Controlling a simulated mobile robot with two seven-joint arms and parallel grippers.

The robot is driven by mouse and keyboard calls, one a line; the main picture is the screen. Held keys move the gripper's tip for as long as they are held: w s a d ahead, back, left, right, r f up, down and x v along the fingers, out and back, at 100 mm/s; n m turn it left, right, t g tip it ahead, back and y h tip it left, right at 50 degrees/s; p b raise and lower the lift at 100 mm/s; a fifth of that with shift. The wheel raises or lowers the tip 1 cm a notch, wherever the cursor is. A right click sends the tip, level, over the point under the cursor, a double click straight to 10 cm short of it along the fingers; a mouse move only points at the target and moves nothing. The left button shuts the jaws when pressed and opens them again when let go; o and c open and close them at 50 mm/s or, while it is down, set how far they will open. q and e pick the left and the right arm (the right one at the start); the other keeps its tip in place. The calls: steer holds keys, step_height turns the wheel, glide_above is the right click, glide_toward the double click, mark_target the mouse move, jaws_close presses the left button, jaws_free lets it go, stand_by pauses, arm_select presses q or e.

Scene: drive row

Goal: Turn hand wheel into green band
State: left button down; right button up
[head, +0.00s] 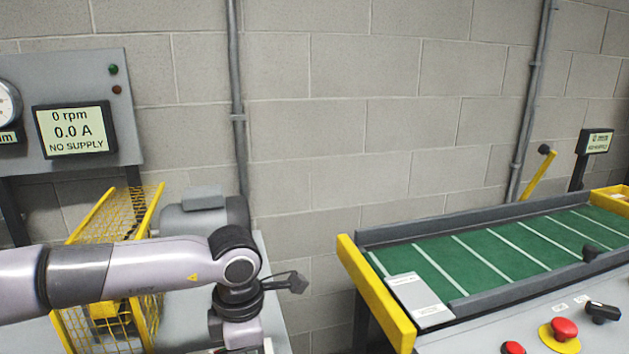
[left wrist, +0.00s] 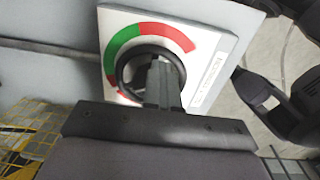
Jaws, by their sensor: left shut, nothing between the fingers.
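The hand wheel (left wrist: 124,68) is a dark ring in the left wrist view, mounted on a white dial plate (left wrist: 112,20). The green band (left wrist: 121,46) is an arc on the plate at the wheel's upper left. A red arc (left wrist: 176,36) runs to its upper right, and more red shows at lower left. My left gripper (left wrist: 162,68) is shut and empty, its fingers over the wheel's middle and hiding part of it. I cannot tell whether they touch it. No pointer can be made out. In the head view the wheel and left fingers are out of sight.
A panel display (head: 75,131) reads 0 rpm, 0.0 A, NO SUPPLY. A yellow mesh guard (head: 100,222) and a grey motor (head: 190,218) stand behind my left arm. A green conveyor (head: 490,260) with a yellow end bar and red buttons (head: 564,328) is at right.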

arm_select(q)
steer(key=shift+s+d+f+g, duration=0.3)
steer(key=shift+s+d+f, duration=0.2)
steer(key=shift+s+f, duration=0.25)
steer(key=r+p, duration=0.1)
steer(key=r, duration=0.1)
steer(key=r+p, duration=0.1)
steer(key=r, duration=0.1)
steer(key=r+p, duration=0.1)
steer(key=r, duration=0.1)
steer(key=shift+w+r, duration=0.25)
steer(key=shift+w, duration=0.15)
steer(key=shift+m, duration=0.3)
